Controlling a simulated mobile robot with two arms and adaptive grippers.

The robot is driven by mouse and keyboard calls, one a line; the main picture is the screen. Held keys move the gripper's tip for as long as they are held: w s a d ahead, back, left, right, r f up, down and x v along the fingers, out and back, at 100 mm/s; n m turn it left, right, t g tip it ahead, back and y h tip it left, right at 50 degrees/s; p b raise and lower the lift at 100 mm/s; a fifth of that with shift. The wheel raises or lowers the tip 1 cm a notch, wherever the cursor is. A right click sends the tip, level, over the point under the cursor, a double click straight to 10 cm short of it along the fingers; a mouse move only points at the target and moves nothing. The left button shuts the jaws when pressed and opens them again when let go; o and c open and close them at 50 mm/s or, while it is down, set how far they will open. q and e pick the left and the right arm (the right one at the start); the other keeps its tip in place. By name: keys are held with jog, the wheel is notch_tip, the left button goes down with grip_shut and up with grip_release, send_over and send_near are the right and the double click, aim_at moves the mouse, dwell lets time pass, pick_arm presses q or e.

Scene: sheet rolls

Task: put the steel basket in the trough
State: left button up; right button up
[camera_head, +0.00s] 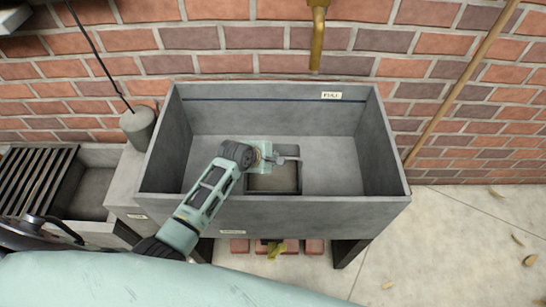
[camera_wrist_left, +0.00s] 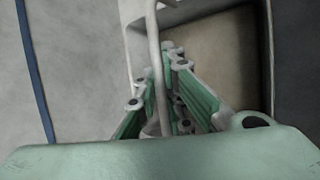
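The grey trough (camera_head: 322,204) stands against the brick wall. The steel basket (camera_head: 272,182) is inside its walls, near the front wall; I cannot tell whether it touches the floor. Its lower front is hidden by the trough's front wall. My left gripper (camera_head: 277,158) is over the basket at its handle. In the left wrist view the gripper (camera_wrist_left: 172,62) has its green fingers close together around the steel handle (camera_wrist_left: 153,40). The basket's beige inside (camera_wrist_left: 225,50) shows beside them. My right gripper is out of view.
A brass tap (camera_head: 317,40) hangs over the trough's back edge. A slatted rack (camera_head: 38,180) over a lower basin and a grey cylinder on a cord (camera_head: 138,127) are at left. A wooden pole (camera_head: 455,90) leans at right. The trough floor is clear on both sides.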

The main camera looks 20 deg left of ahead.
pick_arm(q)
jog(key=o, duration=0.4)
jog(key=shift+o, duration=0.2)
jog(key=shift+r, duration=0.1)
jog(key=p+v, duration=0.2)
jog(key=v, duration=1)
